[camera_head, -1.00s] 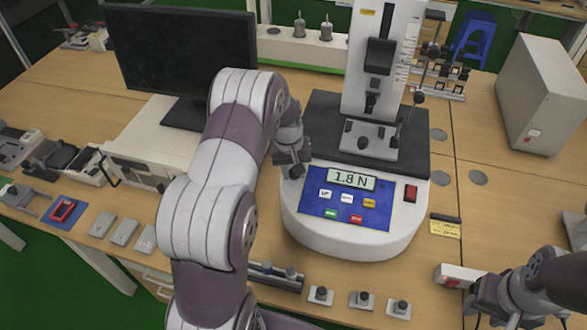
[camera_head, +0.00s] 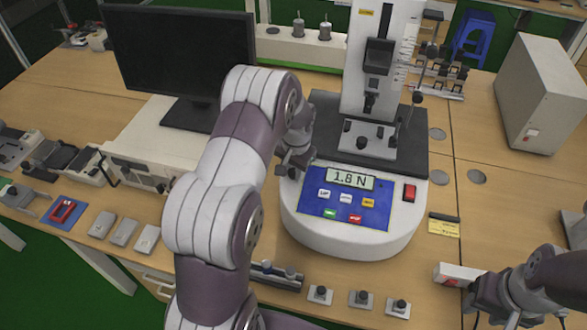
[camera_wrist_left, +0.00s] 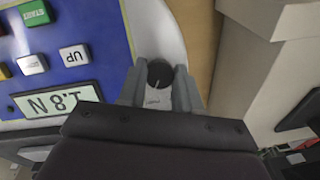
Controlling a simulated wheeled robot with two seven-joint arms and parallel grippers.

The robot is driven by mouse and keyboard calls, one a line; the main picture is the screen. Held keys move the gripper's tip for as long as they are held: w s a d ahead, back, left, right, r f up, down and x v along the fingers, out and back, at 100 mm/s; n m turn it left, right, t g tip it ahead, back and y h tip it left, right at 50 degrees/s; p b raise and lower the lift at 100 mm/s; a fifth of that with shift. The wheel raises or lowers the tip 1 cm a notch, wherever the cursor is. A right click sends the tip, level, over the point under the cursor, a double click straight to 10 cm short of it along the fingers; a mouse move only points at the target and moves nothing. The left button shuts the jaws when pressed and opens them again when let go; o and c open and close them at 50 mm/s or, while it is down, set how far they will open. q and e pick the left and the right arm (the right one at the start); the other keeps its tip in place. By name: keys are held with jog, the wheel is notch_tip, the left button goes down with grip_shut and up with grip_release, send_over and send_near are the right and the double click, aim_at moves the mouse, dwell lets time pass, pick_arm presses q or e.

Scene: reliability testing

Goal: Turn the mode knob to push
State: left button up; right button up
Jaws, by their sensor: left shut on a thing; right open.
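The force tester (camera_head: 350,235) has a white base and a blue panel (camera_head: 375,205) with a display reading 1.8 N. The mode knob (camera_wrist_left: 160,73) is black and round with a pale pointer line; it sits on the white base beside the panel in the left wrist view. My left gripper (camera_wrist_left: 160,80) is shut on the knob, one finger at each side. In the head view my left gripper (camera_head: 296,172) is at the panel's left edge and hides the knob. A label below the knob is too small to read. My right gripper (camera_head: 502,300) is open at the lower right, away from the tester.
A monitor (camera_head: 180,50) stands at the back left. Several small knob blocks (camera_head: 361,299) lie along the front edge. A white box with a red mark (camera_head: 455,275) lies near my right gripper.

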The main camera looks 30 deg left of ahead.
pick_arm(q)
jog(key=shift+s+f, duration=0.1)
jog(key=shift+s, duration=0.05)
dwell(0.3)
jog(key=o, duration=1)
jog(key=shift+o, duration=0.2)
notch_tip(320, 180, up, 13)
jog(key=d+b, duration=0.1)
jog(key=b, duration=0.1)
jog(key=shift+s, duration=0.4)
jog(key=shift+d+f, duration=0.1)
